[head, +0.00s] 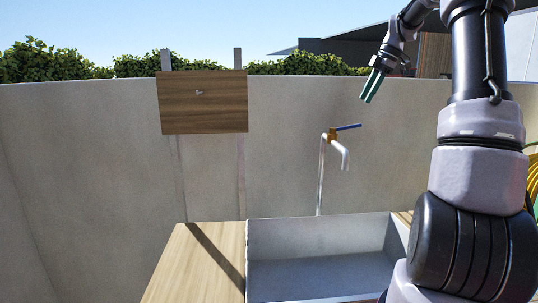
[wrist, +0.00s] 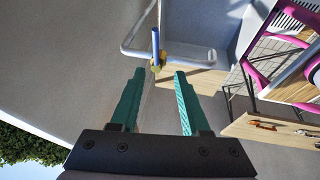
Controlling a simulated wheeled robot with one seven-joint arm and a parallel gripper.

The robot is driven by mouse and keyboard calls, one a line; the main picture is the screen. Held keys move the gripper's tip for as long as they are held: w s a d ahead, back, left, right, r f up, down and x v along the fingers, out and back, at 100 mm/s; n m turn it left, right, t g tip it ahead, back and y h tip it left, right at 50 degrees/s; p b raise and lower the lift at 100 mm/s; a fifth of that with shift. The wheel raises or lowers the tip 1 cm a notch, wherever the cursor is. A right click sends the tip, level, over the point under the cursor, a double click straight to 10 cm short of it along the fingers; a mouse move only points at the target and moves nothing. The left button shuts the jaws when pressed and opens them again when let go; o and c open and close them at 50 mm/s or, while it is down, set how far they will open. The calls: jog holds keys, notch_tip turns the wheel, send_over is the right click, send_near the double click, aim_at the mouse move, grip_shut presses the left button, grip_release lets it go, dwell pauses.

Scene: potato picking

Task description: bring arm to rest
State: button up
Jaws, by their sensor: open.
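My arm rises on the right side of the head view, and my gripper (head: 370,92) hangs at its end, high in front of the grey wall and to the upper right of the tap. The wrist view shows the two green fingers of my gripper (wrist: 155,78) apart, with nothing between them. The tap (head: 335,150), with a blue lever, stands behind the sink in the head view. In the wrist view the tap (wrist: 157,58) shows beyond the fingertips, clear of them.
A grey sink (head: 317,238) sits beside a wooden counter (head: 200,262). A wooden board (head: 203,103) on posts stands by the wall (head: 90,170). In the wrist view, a pink-framed item (wrist: 262,45) and a wooden shelf (wrist: 270,130) with small items are at right. The air around the gripper looks clear.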

jog(key=s+a+r+m+t+h, duration=0.2)
jog(key=s+a+r+m, duration=0.2)
jog(key=s+a+m, duration=0.9)
jog(key=s+a+f+m+t, duration=0.1)
jog(key=s+f+m, duration=0.2)
jog(key=s, duration=0.7)
jog(key=s+a+f+m+t, duration=0.2)
jog(key=s+m, duration=0.4)
jog(key=s, duration=0.4)
jog(key=shift+a+f, duration=0.2)
jog(key=shift+f, duration=0.2)
